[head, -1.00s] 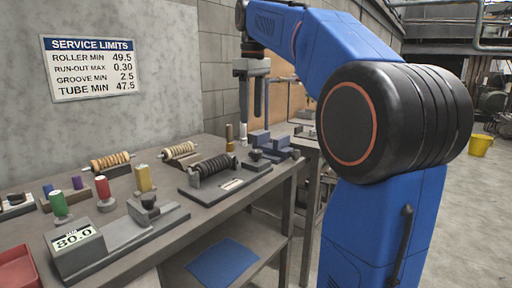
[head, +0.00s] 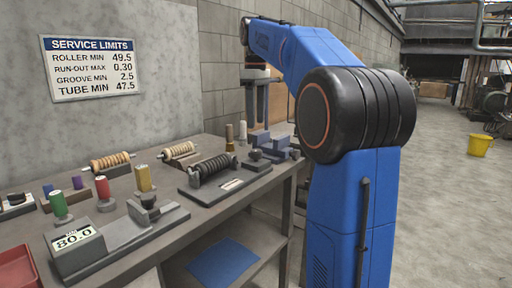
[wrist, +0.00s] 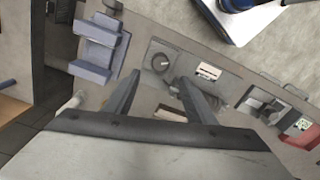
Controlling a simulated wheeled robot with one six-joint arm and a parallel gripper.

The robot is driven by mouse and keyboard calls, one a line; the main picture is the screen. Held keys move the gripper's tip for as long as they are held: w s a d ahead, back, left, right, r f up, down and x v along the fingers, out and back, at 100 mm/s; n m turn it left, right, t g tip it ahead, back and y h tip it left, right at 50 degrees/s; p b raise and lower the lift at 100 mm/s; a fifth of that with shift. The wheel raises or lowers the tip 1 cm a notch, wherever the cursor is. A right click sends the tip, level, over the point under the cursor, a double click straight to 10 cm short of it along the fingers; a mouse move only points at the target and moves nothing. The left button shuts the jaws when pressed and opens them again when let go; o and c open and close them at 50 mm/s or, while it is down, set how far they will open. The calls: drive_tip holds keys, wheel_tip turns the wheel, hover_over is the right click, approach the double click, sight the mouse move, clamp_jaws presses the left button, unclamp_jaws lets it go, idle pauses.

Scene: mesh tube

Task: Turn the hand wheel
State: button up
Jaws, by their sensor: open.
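The hand wheel appears to be the dark round knob (head: 255,154) on a grey block, at the right end of the fixture that carries a black ribbed roller (head: 214,168). In the wrist view the knob (wrist: 160,62) lies just beyond the fingertips, roughly between them. My gripper (head: 256,112) hangs above the bench's far right end, clear of the knob. Its two fingers (wrist: 159,78) are spread in the wrist view, with nothing between them. The gripper body and right finger hide much of the roller fixture there.
Blue-grey V-blocks (head: 272,143) stand beside the knob and show in the wrist view (wrist: 100,45). A brass post (head: 229,138) stands behind. Air above is free.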

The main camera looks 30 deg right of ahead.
sight(256, 150)
wheel_tip(256, 150, down, 10)
drive_tip(key=shift+f, duration=0.2)
idle(0.3)
drive_tip(key=c, duration=1)
